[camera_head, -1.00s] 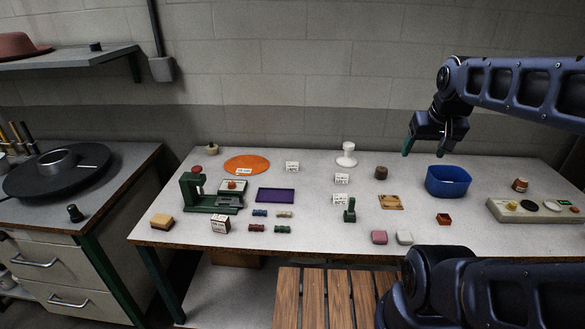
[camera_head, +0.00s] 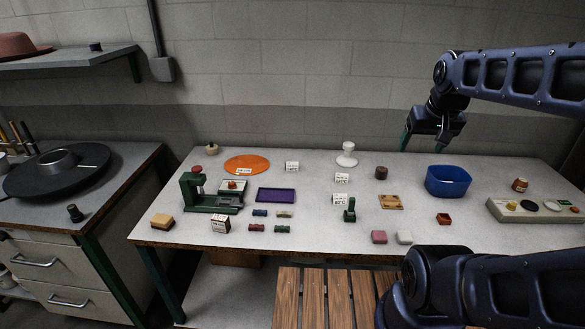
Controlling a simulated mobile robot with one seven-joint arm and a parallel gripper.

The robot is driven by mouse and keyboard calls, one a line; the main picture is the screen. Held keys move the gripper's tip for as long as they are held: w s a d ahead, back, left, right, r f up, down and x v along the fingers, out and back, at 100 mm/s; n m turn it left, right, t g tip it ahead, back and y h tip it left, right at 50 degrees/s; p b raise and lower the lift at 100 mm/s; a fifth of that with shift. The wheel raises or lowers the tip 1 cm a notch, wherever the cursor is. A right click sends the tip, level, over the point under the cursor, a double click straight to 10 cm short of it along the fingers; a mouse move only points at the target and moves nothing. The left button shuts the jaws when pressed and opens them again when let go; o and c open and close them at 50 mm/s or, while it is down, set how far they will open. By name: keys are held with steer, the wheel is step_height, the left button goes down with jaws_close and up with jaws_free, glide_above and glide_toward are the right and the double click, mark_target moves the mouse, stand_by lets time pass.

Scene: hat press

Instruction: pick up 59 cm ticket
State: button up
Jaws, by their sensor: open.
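Small white tickets with dark print stand on the table: one at the back middle (camera_head: 292,166), one right of it (camera_head: 342,178), and one nearer the front (camera_head: 338,199) behind a dark green stamp (camera_head: 350,211). Another white label (camera_head: 244,171) lies at the front of an orange disc (camera_head: 250,160). The print is too small to read, so I cannot tell which one says 59 cm. My gripper (camera_head: 422,146) is open and empty, fingers pointing down, above the back of the table, right of the tickets and apart from them.
A blue bin (camera_head: 448,181) stands below and right of my gripper. A white pedestal (camera_head: 347,156) and a brown cylinder (camera_head: 381,172) stand near the tickets. A green press (camera_head: 212,198) and purple tray (camera_head: 276,195) are at left. The table's front right is partly clear.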

steer(key=w+a+r+g, duration=0.1)
steer(key=w+a, duration=0.2)
steer(key=w, duration=0.4)
steer(key=w+a+r, duration=0.1)
steer(key=w+a, duration=0.1)
steer(key=w, duration=0.6)
steer(key=g, duration=0.3)
glide_above(292, 165)
step_height(292, 165, down, 27)
steer(key=f, duration=0.4)
steer(key=shift+w+d+f, duration=0.25)
steer(key=shift+w+d, duration=0.05)
steer(key=shift+w, duration=0.05)
steer(key=shift+a+f, duration=0.2)
steer(key=shift+f, duration=2.65)
steer(key=c, duration=1)
